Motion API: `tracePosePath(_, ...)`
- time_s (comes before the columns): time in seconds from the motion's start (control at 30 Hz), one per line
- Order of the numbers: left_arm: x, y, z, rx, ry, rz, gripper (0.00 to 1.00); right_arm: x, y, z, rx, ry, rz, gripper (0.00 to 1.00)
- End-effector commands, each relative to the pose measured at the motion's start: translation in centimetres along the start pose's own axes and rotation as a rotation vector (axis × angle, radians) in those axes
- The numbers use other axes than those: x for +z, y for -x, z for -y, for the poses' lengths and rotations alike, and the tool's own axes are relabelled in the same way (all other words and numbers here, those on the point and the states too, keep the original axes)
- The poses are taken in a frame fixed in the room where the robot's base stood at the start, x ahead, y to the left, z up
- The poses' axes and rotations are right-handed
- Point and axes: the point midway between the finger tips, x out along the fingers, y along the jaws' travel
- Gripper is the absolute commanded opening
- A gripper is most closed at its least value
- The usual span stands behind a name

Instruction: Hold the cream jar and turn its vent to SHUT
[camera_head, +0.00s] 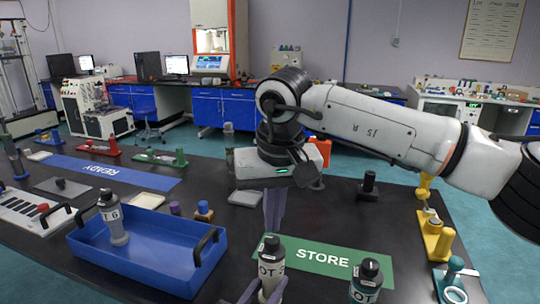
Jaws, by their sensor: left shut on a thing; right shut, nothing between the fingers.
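The cream jar (270,264) stands upright at the bottom edge of the view, by the left end of the green STORE mat (325,257). The vent's setting is too small to read.
A greyer dark-capped jar (367,280) stands right of the cream jar. A blue tray (150,255) on the left holds another jar (113,218). Yellow (436,235) and teal (452,283) fixtures stand at the right edge. A blue READY mat (112,172) lies at the back left.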

Motion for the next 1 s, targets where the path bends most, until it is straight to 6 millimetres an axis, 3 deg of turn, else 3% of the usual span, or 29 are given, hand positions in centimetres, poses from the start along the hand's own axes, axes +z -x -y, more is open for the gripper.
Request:
tracePosePath(0.3,0.3,0.1,0.2,-0.004,-0.002,0.005,0.03,0.0,0.1,0.0,0.000,0.000,0.002,0.00)
tracePosePath(0.33,0.3,0.1,0.2,-0.004,-0.002,0.005,0.31,0.0,0.1,0.0,0.000,0.000,0.002,0.00)
tracePosePath(0.47,0.2,0.1,0.2,-0.004,-0.002,0.003,0.51,0.0,0.1,0.0,0.000,0.000,0.002,0.00)
tracePosePath(0.77,0.1,0.1,0.1,-0.002,0.000,0.001,0.51,0.0,0.1,0.0,0.000,0.000,0.002,0.00)
tracePosePath(1.0,0.3,3.5,0.1,-0.002,0.001,0.005,0.51,0.0,0.1,0.0,0.000,0.000,0.002,0.00)
